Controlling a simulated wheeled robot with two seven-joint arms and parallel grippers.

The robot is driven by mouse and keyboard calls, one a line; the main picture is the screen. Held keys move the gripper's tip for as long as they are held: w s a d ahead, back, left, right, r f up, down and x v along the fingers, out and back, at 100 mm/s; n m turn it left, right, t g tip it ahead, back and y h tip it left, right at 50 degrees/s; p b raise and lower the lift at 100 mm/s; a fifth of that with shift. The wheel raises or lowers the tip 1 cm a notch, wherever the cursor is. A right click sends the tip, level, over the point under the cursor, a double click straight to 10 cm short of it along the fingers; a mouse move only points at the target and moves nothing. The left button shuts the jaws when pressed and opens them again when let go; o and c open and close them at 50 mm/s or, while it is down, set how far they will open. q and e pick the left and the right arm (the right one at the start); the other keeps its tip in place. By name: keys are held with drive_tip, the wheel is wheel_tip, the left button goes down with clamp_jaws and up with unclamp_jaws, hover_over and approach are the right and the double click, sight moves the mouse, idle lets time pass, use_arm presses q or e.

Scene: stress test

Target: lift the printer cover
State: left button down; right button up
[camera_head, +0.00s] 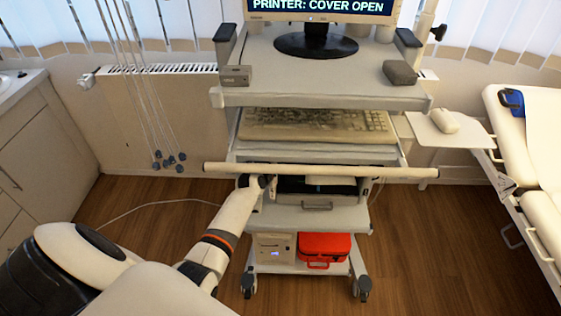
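The printer (318,188) is a dark unit on the cart's middle shelf, under the keyboard and behind a long pale bar (320,170). Only part of it shows, and I cannot make out the position of its cover. My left gripper (271,182) is at the left side of the printer bay, just below the bar. Its fingers are small and partly hidden, so I cannot tell whether they are open or touching anything. My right gripper is out of view.
The cart's monitor (318,38) reads "PRINTER: COVER OPEN". A keyboard (315,124) sits above the printer bay. A red case (324,247) is on the bottom shelf. An exam couch (525,150) stands right and cabinets (45,160) left. The floor (420,260) right of the cart is clear.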

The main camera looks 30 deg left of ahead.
use_arm(q)
drive_tip(key=shift+r, duration=0.1)
drive_tip(key=c, duration=1.5)
unclamp_jaws()
drive_tip(key=shift+c, duration=0.2)
drive_tip(key=s+d, duration=0.1)
drive_tip(key=s, duration=1.2)
drive_tip(key=shift+d+r+b, duration=0.2)
drive_tip(key=shift+d+b, duration=0.15)
drive_tip(key=shift+b, duration=0.05)
